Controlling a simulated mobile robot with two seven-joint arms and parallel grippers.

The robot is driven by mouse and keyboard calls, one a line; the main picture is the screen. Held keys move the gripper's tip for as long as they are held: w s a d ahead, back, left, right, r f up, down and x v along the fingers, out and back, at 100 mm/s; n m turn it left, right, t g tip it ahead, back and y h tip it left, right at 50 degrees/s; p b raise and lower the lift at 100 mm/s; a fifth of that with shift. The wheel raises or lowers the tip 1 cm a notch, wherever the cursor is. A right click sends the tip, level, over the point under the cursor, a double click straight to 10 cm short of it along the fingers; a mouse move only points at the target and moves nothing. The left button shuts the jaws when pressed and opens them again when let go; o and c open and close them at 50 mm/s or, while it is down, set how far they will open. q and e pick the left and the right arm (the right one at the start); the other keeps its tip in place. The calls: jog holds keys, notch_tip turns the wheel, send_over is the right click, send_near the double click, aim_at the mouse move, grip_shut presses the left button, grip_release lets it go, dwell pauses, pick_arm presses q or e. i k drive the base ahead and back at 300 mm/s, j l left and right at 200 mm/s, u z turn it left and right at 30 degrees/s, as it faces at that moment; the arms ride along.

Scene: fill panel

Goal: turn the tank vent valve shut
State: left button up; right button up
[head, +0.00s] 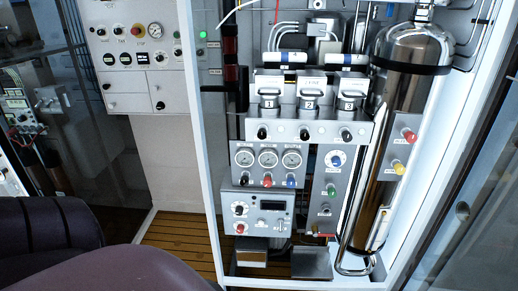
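A tall polished metal tank (408,95) stands at the right inside a white-framed cabinet, with a black band around its upper part. A red knob (409,135) and a yellow knob (398,168) are on a grey plate beside it. A narrow panel left of the tank has a blue knob (336,160) and a green knob (331,190). Black knobs (304,134) sit in a row below three numbered canisters. The labels are too small to read, so I cannot tell which control is the tank vent valve. Neither of my grippers is in view.
The cabinet's white frame (203,150) borders the panel on the left. A dark purple rounded shape (120,270) blocks the lower left. Slatted wooden floor (178,233) shows beside the cabinet.

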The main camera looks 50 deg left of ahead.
aim_at(267, 183)
jog(key=u, duration=1.5)
